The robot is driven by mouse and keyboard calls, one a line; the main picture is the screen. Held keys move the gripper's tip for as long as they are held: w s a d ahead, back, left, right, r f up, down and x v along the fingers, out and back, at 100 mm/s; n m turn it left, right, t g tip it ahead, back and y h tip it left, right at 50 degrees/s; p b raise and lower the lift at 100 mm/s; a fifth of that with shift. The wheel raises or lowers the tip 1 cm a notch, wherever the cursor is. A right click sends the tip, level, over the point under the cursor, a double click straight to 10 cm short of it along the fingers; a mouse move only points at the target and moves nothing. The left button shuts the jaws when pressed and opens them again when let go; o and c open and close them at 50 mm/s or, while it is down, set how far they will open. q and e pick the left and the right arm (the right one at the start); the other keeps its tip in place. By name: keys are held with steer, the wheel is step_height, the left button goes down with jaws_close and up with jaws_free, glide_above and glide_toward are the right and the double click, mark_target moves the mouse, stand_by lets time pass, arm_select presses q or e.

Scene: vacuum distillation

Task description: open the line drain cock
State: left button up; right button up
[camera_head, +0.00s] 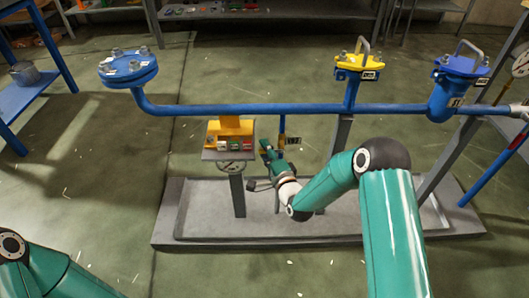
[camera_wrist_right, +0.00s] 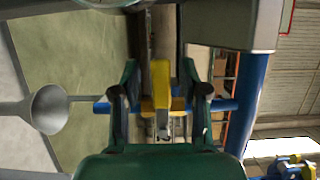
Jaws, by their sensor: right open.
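The line drain cock is on the thin blue drop pipe (camera_head: 282,128) under the long blue line. Its yellow handle (camera_wrist_right: 161,84) shows in the right wrist view, between the two dark green fingers of my right gripper (camera_wrist_right: 160,100). The fingers are apart, with the handle in the gap; I cannot tell whether either finger touches it. In the head view my right gripper (camera_head: 268,150) is at the drop pipe and covers most of the cock. My left arm shows at the bottom left, but its gripper is out of the picture.
A grey funnel (camera_wrist_right: 48,108) lies left of the cock in the wrist view. The blue line (camera_head: 220,109) runs above my right gripper. A small stand with a yellow box (camera_head: 230,130) is just left of it. A grey tray (camera_head: 200,225) lies below.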

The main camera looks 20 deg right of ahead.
jaws_close()
